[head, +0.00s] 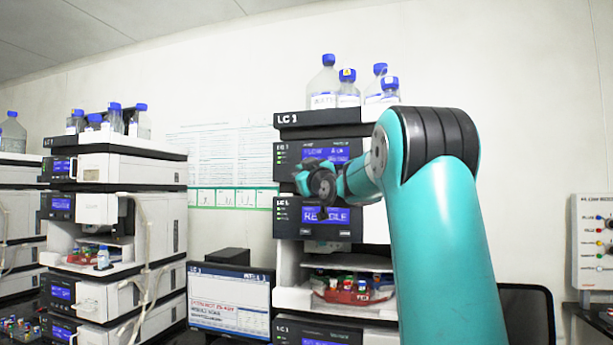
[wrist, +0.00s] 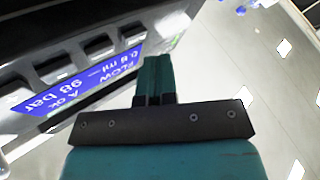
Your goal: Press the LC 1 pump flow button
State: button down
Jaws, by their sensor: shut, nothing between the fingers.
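The centre instrument stack (head: 290,134) carries an LC label whose number is hard to read. Its top module has a lit blue pump display (head: 325,150), partly behind my arm. In the wrist view the pump display (wrist: 85,85) appears upside down, with FLOW, a ml value and about 98 bar. Dark keys (wrist: 55,65) line the panel beside it; which one is the flow button is not legible. My gripper (wrist: 157,65) is shut and empty, its tip beside the panel; contact cannot be judged. In the head view my gripper (head: 300,178) is in front of the stack below the pump display.
Blue-capped bottles (head: 348,88) stand on top of the stack. A lower module has a READY or IDLE display (head: 325,215). An open bay holds a red vial tray (head: 350,292). A monitor (head: 230,300) stands at left, beside another stack (head: 95,205). A switch panel (head: 590,240) is at far right.

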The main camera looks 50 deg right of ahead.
jog(key=shift+s+a+b, duration=0.3)
jog(key=shift+a+b, duration=0.2)
jog(key=shift+a, duration=0.25)
jog(key=shift+s+a+b, duration=0.35)
jog(key=shift+a+b, duration=0.2)
jog(key=shift+a, duration=0.2)
jog(key=shift+s+a+b, duration=0.3)
jog(key=shift+a+b, duration=0.2)
jog(key=shift+a, duration=0.25)
